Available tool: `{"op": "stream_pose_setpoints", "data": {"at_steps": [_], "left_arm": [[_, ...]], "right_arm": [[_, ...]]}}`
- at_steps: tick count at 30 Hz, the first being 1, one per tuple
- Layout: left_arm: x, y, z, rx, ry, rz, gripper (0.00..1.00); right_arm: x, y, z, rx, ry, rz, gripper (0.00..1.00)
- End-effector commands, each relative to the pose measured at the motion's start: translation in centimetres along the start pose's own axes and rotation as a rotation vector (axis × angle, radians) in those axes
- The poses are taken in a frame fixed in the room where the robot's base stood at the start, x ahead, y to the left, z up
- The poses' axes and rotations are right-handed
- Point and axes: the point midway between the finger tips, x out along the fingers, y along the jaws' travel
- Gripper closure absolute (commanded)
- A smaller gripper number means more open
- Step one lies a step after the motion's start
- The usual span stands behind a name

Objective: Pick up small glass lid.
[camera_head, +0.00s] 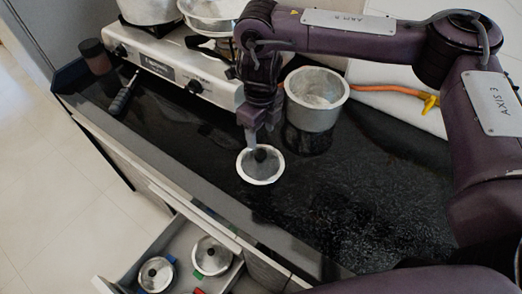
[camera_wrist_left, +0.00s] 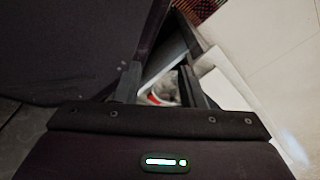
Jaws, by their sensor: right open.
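A small round glass lid (camera_head: 247,172) with a pale metal rim and a dark knob lies on the black counter in the head view. My right gripper (camera_head: 260,142) points down just over the lid, with its fingertips close to the knob. It is open; the head view does not show clearly whether the fingers touch the knob. My left gripper (camera_wrist_left: 160,88) shows in the left wrist view with its fingers apart and nothing between them. It does not show in the head view.
A metal pot (camera_head: 313,118) stands just right of my right gripper. A gas stove (camera_head: 155,62) with cookware is behind. A dark-handled utensil (camera_head: 123,97) lies at left. Below, an open drawer (camera_head: 183,243) holds two more lids (camera_head: 211,256). The counter's right side is clear.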

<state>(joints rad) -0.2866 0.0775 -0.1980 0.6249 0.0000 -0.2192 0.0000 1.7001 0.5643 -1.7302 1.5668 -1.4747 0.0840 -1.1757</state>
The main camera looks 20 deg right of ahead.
Motion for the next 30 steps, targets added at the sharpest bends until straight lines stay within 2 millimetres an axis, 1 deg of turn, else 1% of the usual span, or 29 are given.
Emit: {"op": "stream_pose_setpoints", "data": {"at_steps": [2,7,9,10,11,13,18,20,23,26,30], "left_arm": [[0.0,0.0,0.7,0.001,-0.01,0.0,0.64],[-0.1,-0.1,3.7,0.006,-0.052,0.0,0.64],[-0.2,0.0,4.5,0.007,-0.064,0.0,0.64],[-0.2,0.1,4.6,0.007,-0.065,0.001,0.64],[-0.2,0.1,4.6,0.007,-0.064,0.002,0.64],[-0.1,0.3,3.7,0.007,-0.053,0.004,0.64],[-0.1,0.5,-0.2,0.004,0.004,0.006,0.64],[-0.1,0.3,-0.8,0.004,0.014,0.004,0.64],[0.0,-0.1,-0.7,0.003,0.011,0.0,0.64],[0.0,-0.2,0.4,0.003,-0.005,-0.003,0.64],[-0.1,0.0,2.0,0.002,-0.028,0.0,0.64]], "right_arm": [[1.0,0.2,-0.1,-0.002,0.003,0.004,0.45],[3.9,0.3,0.0,-0.003,0.013,0.011,0.45],[4.9,0.3,0.2,-0.003,0.014,0.01,0.45],[5.2,0.3,0.3,-0.003,0.014,0.01,0.45],[5.4,0.3,0.4,-0.003,0.015,0.008,0.45],[5.8,0.3,0.4,-0.004,0.015,0.006,0.45],[5.8,0.5,0.2,-0.006,0.011,0.005,0.45],[5.7,0.5,0.1,-0.006,0.009,0.005,0.45],[5.7,0.3,0.0,-0.006,0.008,0.006,0.58],[5.7,0.3,-0.1,-0.005,0.007,0.007,0.71],[5.8,0.3,0.0,-0.006,0.009,0.006,0.9]]}}
